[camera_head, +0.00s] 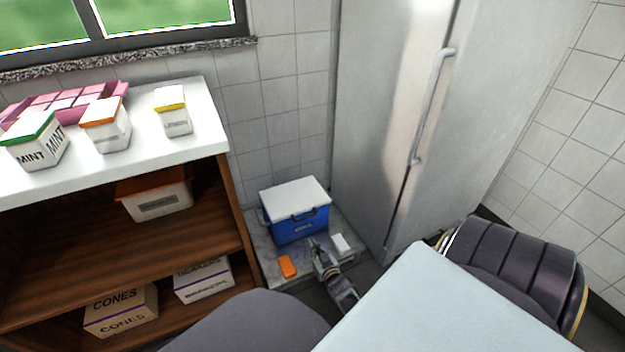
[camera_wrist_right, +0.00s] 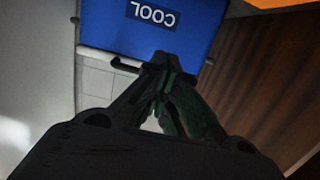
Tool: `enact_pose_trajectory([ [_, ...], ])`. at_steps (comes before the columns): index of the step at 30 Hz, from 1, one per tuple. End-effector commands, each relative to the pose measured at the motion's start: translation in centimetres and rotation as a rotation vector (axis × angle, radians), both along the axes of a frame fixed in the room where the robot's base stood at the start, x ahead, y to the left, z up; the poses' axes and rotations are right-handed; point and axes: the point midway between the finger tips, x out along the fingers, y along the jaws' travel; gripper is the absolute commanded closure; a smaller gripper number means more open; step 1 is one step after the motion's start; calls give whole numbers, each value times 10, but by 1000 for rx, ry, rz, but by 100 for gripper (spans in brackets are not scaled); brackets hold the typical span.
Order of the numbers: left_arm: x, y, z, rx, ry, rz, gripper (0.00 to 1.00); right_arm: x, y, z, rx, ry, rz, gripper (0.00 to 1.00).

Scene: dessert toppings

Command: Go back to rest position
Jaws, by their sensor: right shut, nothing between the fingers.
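My right gripper (camera_head: 316,246) is low in the middle of the head view, just in front of the blue cooler (camera_head: 300,226) with its white lid. In the right wrist view my right gripper (camera_wrist_right: 162,62) is shut with nothing between its fingers. Its fingertips point at the front of the cooler (camera_wrist_right: 120,30), below the COOL label. I cannot tell whether they touch it. My left gripper is not in view.
An orange block (camera_head: 288,267) and a small white box (camera_head: 341,245) lie on the grey slab (camera_head: 268,262) beside my gripper. The wooden shelf (camera_head: 222,200) stands left, the steel fridge (camera_head: 385,120) behind right. A pale tabletop (camera_head: 430,305) and dark chair (camera_head: 515,260) are at right.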

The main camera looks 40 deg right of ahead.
Motion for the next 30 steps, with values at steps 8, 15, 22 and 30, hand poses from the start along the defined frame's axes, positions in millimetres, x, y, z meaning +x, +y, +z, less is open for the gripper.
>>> enact_pose_trajectory([
  [8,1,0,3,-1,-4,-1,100,0,0,0,0,0,0,100],
  [15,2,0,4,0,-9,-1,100,0,0,0,0,0,0,100],
  [22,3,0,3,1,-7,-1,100,0,1,2,0,15,3,100],
  [30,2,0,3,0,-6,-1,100,-2,16,10,14,103,24,100],
])
